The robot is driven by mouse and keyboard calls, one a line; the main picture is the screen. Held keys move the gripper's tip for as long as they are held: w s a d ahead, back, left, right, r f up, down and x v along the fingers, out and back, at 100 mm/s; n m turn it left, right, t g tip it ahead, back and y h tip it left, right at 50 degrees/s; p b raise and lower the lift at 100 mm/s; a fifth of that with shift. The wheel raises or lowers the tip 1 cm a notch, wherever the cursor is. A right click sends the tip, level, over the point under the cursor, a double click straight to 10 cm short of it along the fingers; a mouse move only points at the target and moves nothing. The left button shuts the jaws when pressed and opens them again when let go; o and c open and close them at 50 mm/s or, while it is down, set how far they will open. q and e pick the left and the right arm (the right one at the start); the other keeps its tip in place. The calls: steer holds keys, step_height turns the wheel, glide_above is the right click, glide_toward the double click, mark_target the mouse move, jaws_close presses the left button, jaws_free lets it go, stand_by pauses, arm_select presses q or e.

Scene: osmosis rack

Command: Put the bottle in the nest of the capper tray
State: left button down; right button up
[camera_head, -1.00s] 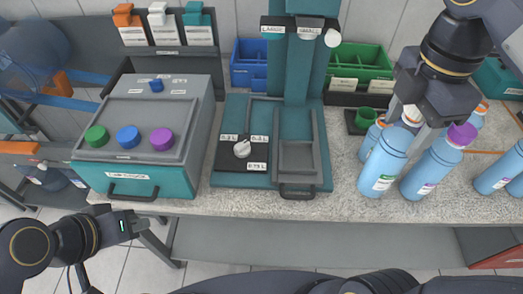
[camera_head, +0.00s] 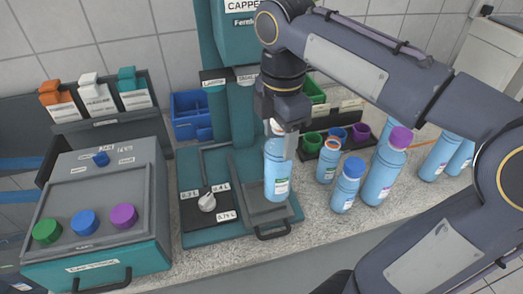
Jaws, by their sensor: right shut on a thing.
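The bottle's base overlaps the grey capper tray (camera_head: 254,196) at the front of the teal capper (camera_head: 238,142). I cannot tell whether the base touches the nest or hangs just above it. The tray's dark handle (camera_head: 273,232) faces the front edge. My left gripper is not in view.
Several blue bottles stand close right of the tray, including an orange-topped one (camera_head: 327,160) and a purple-capped one (camera_head: 387,168). The volume dial (camera_head: 207,202) is left of the tray. A cap box (camera_head: 100,215) stands further left. My right arm hides the back right.

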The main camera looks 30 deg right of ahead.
steer(key=w+f, duration=0.6)
steer(key=f, duration=0.3)
steer(key=shift+f, duration=0.25)
steer(key=shift+w, duration=0.1)
steer(key=shift+f, duration=0.15)
steer(key=o, duration=1.7)
step_height(320, 180, up, 12)
steer(key=shift+r+p, duration=0.15)
steer(key=shift+p, duration=0.4)
